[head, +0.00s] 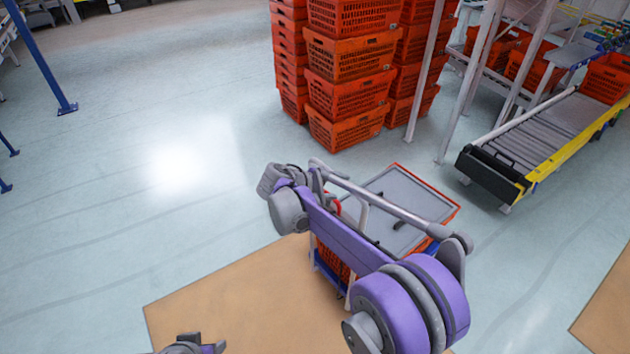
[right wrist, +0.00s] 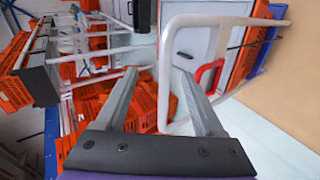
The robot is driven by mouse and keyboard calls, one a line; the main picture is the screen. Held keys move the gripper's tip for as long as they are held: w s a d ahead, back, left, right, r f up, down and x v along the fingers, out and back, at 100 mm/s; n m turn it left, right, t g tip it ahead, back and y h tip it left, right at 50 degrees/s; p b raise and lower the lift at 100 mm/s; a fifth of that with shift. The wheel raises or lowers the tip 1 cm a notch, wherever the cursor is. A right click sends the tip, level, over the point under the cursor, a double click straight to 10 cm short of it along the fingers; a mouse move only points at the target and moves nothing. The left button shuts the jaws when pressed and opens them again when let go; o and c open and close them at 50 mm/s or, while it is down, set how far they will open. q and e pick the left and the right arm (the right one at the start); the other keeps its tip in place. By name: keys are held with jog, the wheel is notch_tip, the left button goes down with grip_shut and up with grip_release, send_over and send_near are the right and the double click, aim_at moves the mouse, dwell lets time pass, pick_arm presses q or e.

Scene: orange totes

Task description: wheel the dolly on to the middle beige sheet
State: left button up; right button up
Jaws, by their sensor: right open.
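The dolly stands right of centre in the head view, carrying orange totes under a grey lid (head: 400,200). Its pale tube handle (head: 385,203) also fills the middle of the right wrist view (right wrist: 165,60), with a red part (right wrist: 207,75) beside it. My right arm crosses in front of the dolly. My right gripper (right wrist: 155,75) is open, its fingers close to the handle tube; I cannot tell if they touch. A beige sheet (head: 230,300) lies in front and left of the dolly; my arm hides where the wheels meet the floor. My left gripper (head: 190,346) is cut off at the bottom edge.
Tall stacks of orange totes (head: 345,95) stand behind the dolly. A roller conveyor (head: 545,135) with a yellow side is at the right. Another beige sheet (head: 608,310) shows at the right edge. Blue posts (head: 50,60) stand at the left; the floor between is clear.

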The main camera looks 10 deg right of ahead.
jog(key=w+a+f+t+h, duration=0.1)
jog(key=w+a+f+h, duration=0.15)
jog(key=w+a, duration=0.3)
jog(key=x, duration=0.8)
jog(key=shift+d+n, duration=0.2)
jog(key=shift+n, duration=0.2)
jog(key=shift+w, duration=0.1)
jog(key=shift+c, duration=0.2)
grip_shut()
jog(key=shift+w+r+t, duration=0.15)
jog(key=shift+t, duration=0.15)
dwell(0.4)
